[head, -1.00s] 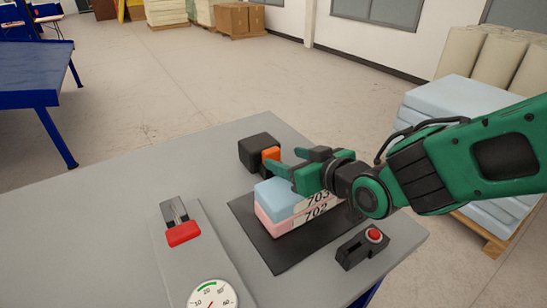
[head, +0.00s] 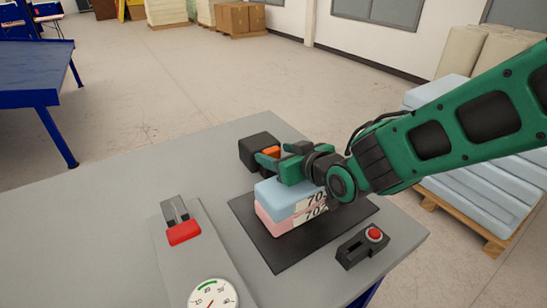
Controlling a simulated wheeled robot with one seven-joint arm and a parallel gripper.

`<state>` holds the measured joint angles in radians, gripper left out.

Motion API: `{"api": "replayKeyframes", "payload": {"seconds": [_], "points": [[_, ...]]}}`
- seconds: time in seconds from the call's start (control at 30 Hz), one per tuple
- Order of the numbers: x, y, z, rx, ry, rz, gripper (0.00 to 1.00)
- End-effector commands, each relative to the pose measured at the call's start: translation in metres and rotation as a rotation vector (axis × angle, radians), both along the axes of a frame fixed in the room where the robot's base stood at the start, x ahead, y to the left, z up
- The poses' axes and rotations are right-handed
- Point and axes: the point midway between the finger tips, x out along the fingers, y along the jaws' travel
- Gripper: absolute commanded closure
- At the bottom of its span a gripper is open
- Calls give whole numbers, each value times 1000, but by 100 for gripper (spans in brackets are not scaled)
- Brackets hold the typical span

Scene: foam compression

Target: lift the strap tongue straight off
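The strap tongue looks to be the orange piece (head: 271,151) on the near right side of the black block (head: 257,147) at the table's back. My gripper (head: 275,153) points left at it, above and behind the foam stack. One green finger is on the near side of the orange piece and the other on its far right side. The fingers look spread, with the gap much as before. Whether either finger touches the orange piece cannot be told. The lower part of the orange piece is hidden behind the near finger.
A blue foam block (head: 282,192) lies on a pink one (head: 275,220), on a dark mat (head: 276,257). A red button box (head: 362,247) stands at right. A grey plate with a red block (head: 184,233) and a dial (head: 212,294) lies at left. The table's left part is clear.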

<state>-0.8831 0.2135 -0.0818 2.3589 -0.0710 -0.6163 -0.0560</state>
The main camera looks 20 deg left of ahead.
Motion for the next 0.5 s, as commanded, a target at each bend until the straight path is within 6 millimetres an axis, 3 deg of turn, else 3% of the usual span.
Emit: {"api": "replayKeyframes", "payload": {"seconds": [0.03,0.17,0.5], "points": [[0,0,0,0,0,0,54],[0,0,0,0,0,0,85],[0,0,2,1,0,1,87]]}}
